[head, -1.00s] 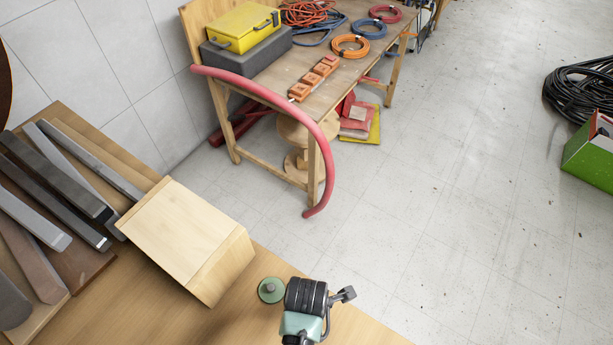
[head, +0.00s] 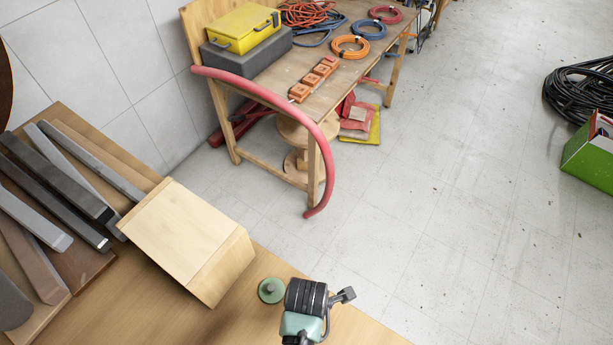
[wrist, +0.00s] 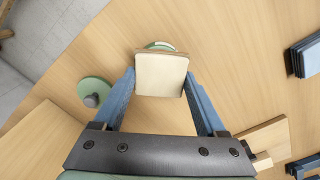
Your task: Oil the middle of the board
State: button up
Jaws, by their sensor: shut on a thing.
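In the wrist view, my gripper (wrist: 159,82) has its two blue fingers shut on a square cream pad (wrist: 161,73) with a brown edge. A round green thing (wrist: 160,45) shows just beyond the pad, mostly hidden by it; I cannot tell whether they touch. A green round lid with a grey knob (wrist: 93,92) lies left of the fingers, also in the head view (head: 271,290). A pale wooden board (wrist: 264,143) shows in part at lower right of the wrist view. In the head view my fingers and the pad are hidden.
A pale wooden block (head: 185,235) stands on the wooden worktop (head: 120,300), left of my arm. Several long grey and brown bars (head: 60,190) lie further left. Dark blue pieces (wrist: 303,57) stand at the wrist view's right edge.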

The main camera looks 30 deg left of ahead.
jog(key=shift+r+p, duration=3.5)
jog(key=shift+p, duration=0.05)
